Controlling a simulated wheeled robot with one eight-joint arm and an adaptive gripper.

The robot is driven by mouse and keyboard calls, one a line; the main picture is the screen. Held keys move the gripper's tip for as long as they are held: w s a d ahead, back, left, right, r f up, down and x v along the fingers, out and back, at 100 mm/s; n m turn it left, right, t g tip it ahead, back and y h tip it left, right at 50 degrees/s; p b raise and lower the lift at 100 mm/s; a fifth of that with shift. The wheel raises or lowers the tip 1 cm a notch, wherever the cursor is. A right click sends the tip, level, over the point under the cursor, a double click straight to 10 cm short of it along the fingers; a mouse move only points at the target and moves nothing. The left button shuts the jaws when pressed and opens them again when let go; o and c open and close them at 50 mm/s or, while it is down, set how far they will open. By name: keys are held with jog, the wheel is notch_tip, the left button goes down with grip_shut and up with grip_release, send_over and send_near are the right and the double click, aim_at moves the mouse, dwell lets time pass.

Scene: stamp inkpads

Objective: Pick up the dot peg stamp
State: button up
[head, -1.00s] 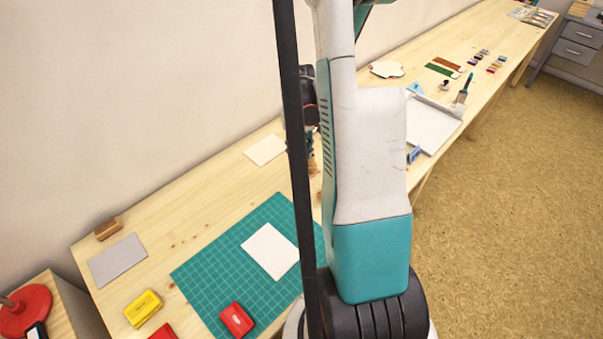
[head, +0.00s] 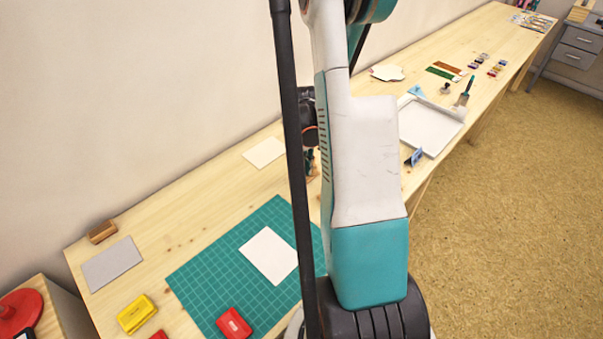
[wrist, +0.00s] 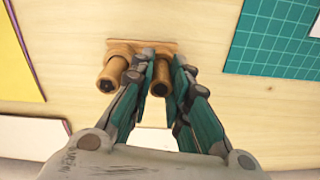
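In the wrist view, a small wooden stand (wrist: 125,45) lies on the light wood table. It holds two tan wooden peg stamps. The left peg (wrist: 110,74) stands free of my fingers. The right peg (wrist: 161,84) is between the two fingers of my gripper (wrist: 163,60). Both pegs have a dark mark on the end facing the camera, too small to read, so I cannot tell which is the dot peg stamp. The fingers are very close to the right peg; contact is not clear. In the head view my arm hides most of the gripper and stand.
A green cutting mat (head: 205,280) with a white card (head: 268,255) lies on the table (head: 190,225). A red inkpad (head: 233,323) lies on the mat. A yellow inkpad (head: 137,313) is left of it. A white tray (head: 430,127) sits right of my arm.

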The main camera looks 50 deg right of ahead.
dwell(0.3)
notch_tip(320, 180, up, 20)
jog(key=p, duration=0.6)
jog(key=shift+p, duration=0.4)
jog(key=shift+a, duration=0.1)
grip_shut()
